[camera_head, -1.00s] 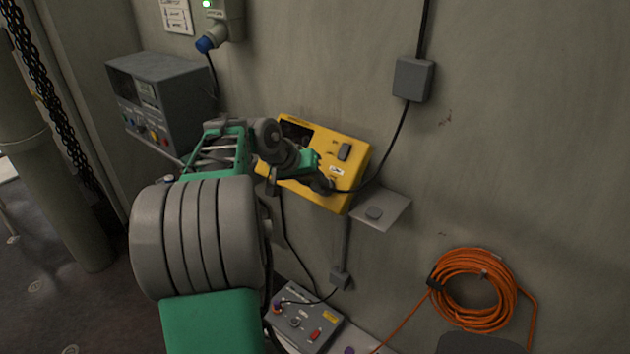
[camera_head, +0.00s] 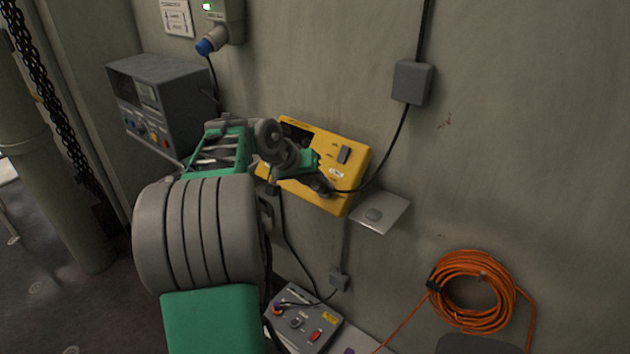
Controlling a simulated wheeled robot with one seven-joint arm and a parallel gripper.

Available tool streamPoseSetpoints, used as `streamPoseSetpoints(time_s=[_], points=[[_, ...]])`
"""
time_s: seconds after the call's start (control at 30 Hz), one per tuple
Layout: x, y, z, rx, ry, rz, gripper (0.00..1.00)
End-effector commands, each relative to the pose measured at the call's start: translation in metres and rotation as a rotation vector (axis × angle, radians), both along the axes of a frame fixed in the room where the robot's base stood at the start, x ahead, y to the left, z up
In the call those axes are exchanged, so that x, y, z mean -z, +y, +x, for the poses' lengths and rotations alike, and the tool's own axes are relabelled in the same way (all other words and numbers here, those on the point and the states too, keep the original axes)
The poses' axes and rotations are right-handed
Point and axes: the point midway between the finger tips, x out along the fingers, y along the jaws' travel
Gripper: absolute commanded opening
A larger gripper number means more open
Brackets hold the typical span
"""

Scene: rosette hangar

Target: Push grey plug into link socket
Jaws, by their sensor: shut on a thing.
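The yellow box (camera_head: 349,172) is fixed to the wall in the middle of the view. It has a dark rocker switch and a small white label on its front. My gripper (camera_head: 316,181) is at the lower front of this box, shut on the grey plug (camera_head: 325,188). The plug is small and mostly covered by my gripper. Its black cable (camera_head: 378,174) runs right and up to a grey wall box. The link socket cannot be made out; my gripper and wrist cover part of the box's front. I cannot tell whether the plug touches the box or enters a socket.
A small grey shelf (camera_head: 381,212) juts out just right of the yellow box. A grey control box (camera_head: 305,318) with a red switch lies below. A grey instrument cabinet (camera_head: 160,98) stands left. An orange cable coil (camera_head: 473,290) hangs at lower right.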

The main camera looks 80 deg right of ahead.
Motion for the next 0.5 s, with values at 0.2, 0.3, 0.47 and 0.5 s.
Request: streamPoseSetpoints(time_s=[0.2, 0.3, 0.47, 0.5], points=[[0.0030, -0.0025, -0.0014, 0.001, 0.001, 0.000, 0.00], [0.0040, -0.0040, -0.0021, 0.001, 0.000, -0.001, 0.00], [0.0038, -0.0040, -0.0019, 0.000, 0.000, 0.000, 0.00], [0.0038, -0.0040, -0.0019, 0.000, 0.000, 0.000, 0.00]])
